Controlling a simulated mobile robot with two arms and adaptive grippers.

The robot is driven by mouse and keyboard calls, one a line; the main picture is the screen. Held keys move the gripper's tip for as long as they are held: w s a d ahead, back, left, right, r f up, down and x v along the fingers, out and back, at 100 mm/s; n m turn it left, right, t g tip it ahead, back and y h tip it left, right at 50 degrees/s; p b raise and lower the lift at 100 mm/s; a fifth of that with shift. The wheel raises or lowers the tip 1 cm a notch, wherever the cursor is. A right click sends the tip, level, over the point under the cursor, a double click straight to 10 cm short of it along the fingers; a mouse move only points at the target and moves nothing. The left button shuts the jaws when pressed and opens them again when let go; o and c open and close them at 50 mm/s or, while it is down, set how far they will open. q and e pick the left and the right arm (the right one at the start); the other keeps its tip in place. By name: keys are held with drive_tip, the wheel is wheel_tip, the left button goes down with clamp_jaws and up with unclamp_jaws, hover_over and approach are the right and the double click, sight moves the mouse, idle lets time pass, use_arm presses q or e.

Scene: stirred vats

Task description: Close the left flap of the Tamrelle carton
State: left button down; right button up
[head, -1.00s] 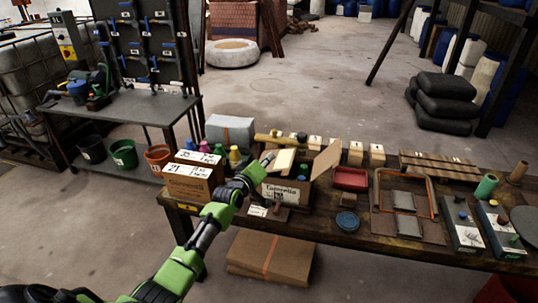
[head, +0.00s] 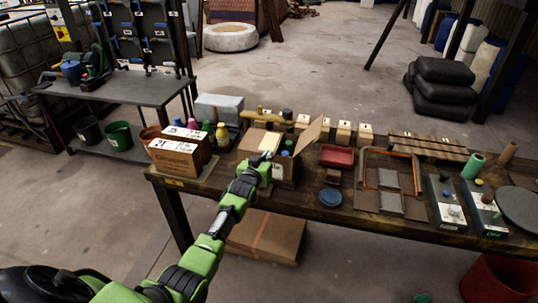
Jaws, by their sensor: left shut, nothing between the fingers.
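The Tamrelle carton (head: 284,175) stands on the workbench, partly hidden behind my left gripper. Its left flap (head: 249,144) appears raised and leaning out to the left. Its right flap (head: 310,134) stands up, tilted out to the right. A pale piece (head: 271,142) shows at the opening, and bottle tops show inside. My left gripper (head: 267,160) is shut and empty, at the front of the carton, right of and below the left flap. I cannot tell whether it touches the carton. My right gripper is not in view.
A brown carton with labels (head: 178,158) stands close on the left. Coloured bottles (head: 222,134) and a grey box (head: 219,107) are behind it. A red tray (head: 336,156) and a blue round lid (head: 330,197) lie to the right. Small wooden blocks (head: 344,132) line the back.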

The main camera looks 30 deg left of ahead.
use_arm(q)
drive_tip(key=shift+d+f, duration=0.1)
drive_tip(key=shift+f, duration=0.4)
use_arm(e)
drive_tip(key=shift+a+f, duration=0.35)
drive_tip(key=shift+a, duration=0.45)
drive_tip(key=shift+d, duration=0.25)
use_arm(q)
wheel_tip(320, 180, up, 5)
drive_tip(key=p, duration=0.4)
drive_tip(key=b+v, duration=0.2)
drive_tip(key=v, duration=0.7)
drive_tip(key=shift+s+d+f, duration=0.25)
drive_tip(key=shift+s+f, duration=0.05)
drive_tip(key=shift+s, duration=0.15)
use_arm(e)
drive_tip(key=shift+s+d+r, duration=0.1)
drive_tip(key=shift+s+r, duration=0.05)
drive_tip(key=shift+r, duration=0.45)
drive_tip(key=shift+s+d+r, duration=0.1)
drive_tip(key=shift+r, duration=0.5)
